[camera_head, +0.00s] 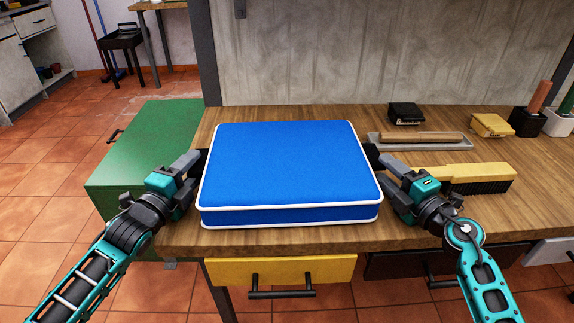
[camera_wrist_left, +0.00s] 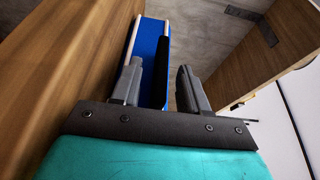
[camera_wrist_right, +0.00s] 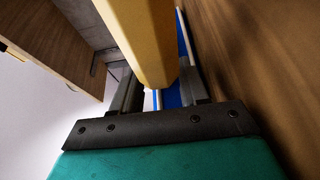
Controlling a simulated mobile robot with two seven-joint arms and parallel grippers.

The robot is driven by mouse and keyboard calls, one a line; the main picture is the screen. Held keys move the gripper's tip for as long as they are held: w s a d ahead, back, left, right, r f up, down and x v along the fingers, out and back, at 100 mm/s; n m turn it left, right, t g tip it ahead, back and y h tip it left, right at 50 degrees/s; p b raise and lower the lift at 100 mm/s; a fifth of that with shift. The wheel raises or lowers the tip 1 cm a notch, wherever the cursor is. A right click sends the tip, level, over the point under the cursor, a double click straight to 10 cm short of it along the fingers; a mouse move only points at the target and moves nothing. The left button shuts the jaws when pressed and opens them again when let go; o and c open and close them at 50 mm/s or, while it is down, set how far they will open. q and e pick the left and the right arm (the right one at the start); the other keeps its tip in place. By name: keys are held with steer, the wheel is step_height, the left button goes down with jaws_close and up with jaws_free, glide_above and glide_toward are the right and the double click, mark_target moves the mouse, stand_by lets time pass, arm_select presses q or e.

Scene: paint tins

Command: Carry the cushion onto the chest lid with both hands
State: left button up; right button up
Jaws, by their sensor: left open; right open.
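The blue cushion (camera_head: 288,165) with white piping lies flat on the wooden workbench. The green chest (camera_head: 150,145) stands at the bench's left end, its lid closed and bare. My left gripper (camera_head: 196,160) is open at the cushion's left side, and the left wrist view shows the cushion's edge (camera_wrist_left: 152,75) between its fingers. My right gripper (camera_head: 380,160) is open at the cushion's right side. The right wrist view shows part of the cushion (camera_wrist_right: 171,98) between those fingers, partly hidden by a yellow block. I cannot tell whether either gripper's fingers touch the cushion.
A yellow brush (camera_head: 470,176) with dark bristles lies close to my right gripper. Behind it are a grey tray (camera_head: 385,143) with a wooden-handled tool, a black block (camera_head: 406,113) and dark and white pots. A yellow drawer (camera_head: 281,271) is below the bench front.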

arm_select(q)
steer(key=shift+w+d, duration=0.2)
steer(key=shift+w, duration=0.4)
arm_select(e)
steer(key=shift+w+a, duration=0.35)
steer(key=shift+w, duration=0.2)
arm_select(q)
steer(key=shift+c, duration=0.2)
arm_select(e)
steer(key=shift+c, duration=0.2)
arm_select(q)
jaws_close()
arm_select(e)
jaws_close()
arm_select(q)
steer(key=shift+r, duration=0.1)
arm_select(e)
steer(key=shift+r, duration=0.1)
